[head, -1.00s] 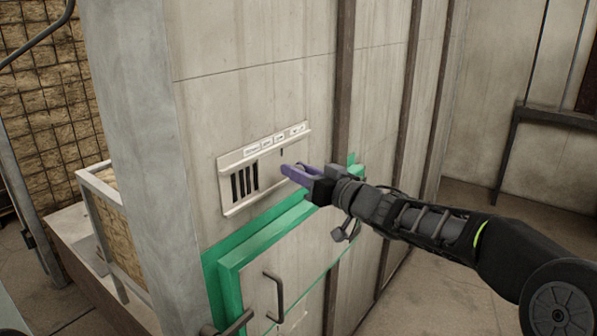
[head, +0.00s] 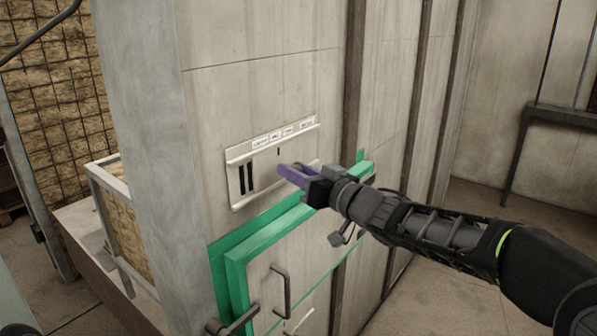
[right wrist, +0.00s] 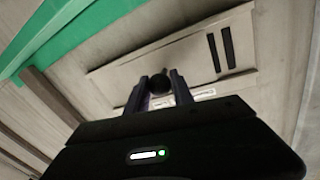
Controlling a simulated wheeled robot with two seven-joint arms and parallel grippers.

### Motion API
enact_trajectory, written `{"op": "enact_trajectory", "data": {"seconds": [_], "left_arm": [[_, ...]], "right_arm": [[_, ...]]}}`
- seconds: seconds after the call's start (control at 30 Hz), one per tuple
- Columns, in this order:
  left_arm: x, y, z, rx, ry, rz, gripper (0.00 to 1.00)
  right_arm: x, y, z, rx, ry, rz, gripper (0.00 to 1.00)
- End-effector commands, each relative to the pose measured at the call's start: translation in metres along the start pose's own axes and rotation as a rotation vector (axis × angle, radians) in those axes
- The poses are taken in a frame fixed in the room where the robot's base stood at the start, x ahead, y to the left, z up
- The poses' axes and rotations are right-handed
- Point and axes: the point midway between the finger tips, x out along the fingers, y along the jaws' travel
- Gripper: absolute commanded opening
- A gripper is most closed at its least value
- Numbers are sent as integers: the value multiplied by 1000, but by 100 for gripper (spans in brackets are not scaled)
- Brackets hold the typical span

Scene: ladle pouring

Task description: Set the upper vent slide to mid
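The upper vent (head: 236,205) is a pale framed panel on the wall above the green door frame. Two dark slots (head: 246,179) are open at its left, and the sliding plate (head: 268,170) covers the rest. A short dark mark (head: 279,152) on the plate stands near the second of several labels (head: 275,136), whose lettering is too small to read. My right gripper (head: 284,170) is at the plate. In the right wrist view its fingers (right wrist: 160,92) close around a dark round knob (right wrist: 158,84). My left gripper is not in view.
A green-framed door (head: 236,270) with a metal handle (head: 281,290) lies just below the vent. A grey wall corner (head: 150,180) and a framed straw-coloured block (head: 125,220) are at the left. Open floor lies to the right.

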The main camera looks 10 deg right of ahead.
Motion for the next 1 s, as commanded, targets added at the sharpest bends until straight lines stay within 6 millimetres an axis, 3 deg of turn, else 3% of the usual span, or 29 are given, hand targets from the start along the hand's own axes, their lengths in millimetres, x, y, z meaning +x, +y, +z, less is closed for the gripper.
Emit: {"op": "enact_trajectory", "data": {"seconds": [0.27, 0.57, 0.77, 1.0], "left_arm": [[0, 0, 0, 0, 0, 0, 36], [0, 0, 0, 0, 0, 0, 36], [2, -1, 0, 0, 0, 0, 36], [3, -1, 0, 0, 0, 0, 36]], "right_arm": [[0, 1, 0, 0, -1, 1, 50], [-2, 1, 0, 0, 0, 2, 50], [-22, 1, 0, -2, 1, 3, 50], [-62, 1, -1, -1, 1, 4, 50]]}}
